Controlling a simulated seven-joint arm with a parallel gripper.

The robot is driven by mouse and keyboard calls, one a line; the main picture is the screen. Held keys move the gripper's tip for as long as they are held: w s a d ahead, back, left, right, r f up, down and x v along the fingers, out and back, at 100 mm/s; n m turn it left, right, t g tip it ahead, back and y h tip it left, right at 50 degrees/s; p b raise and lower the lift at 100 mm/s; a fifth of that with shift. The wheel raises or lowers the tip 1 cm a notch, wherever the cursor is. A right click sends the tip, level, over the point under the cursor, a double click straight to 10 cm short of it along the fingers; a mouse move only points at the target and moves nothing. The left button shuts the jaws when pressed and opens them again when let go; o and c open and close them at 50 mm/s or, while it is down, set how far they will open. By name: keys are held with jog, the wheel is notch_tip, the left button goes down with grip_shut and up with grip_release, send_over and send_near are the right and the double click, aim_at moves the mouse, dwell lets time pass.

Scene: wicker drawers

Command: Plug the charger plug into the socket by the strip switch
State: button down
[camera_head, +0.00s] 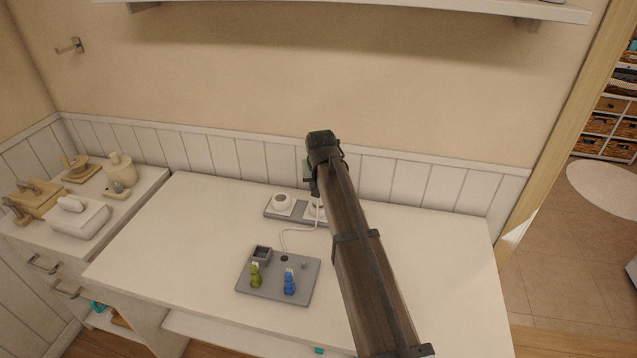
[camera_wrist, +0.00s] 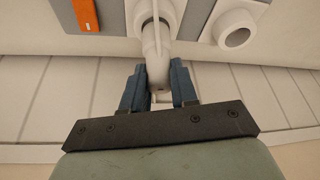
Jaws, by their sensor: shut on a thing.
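The grey power strip (camera_head: 271,215) lies near the back of the table, partly hidden by my arm. In the wrist view the strip (camera_wrist: 202,9) shows an orange switch (camera_wrist: 87,16), a round white socket (camera_wrist: 236,28) at the right, and another socket between them, largely covered by the plug. My gripper (camera_wrist: 158,88) is shut on the white charger plug (camera_wrist: 156,48), whose front end points at this socket beside the switch. I cannot tell whether the plug is seated. In the head view my gripper (camera_head: 315,188) is over the strip's right part.
A white cable (camera_head: 283,237) runs from the strip area to a grey board (camera_head: 262,290) bearing a dark open box (camera_head: 261,254), a green piece (camera_head: 255,275) and a blue piece (camera_head: 289,281). The table's right side (camera_head: 450,275) is clear. A shelf (camera_head: 380,8) hangs above.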

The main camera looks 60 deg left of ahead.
jog(key=shift+f, duration=1.7)
jog(key=c, duration=0.8)
grip_release()
jog(key=v, duration=1.3)
jog(key=shift+s+d+r, duration=0.1)
jog(key=shift+d+r, duration=0.05)
jog(key=shift+r, duration=0.25)
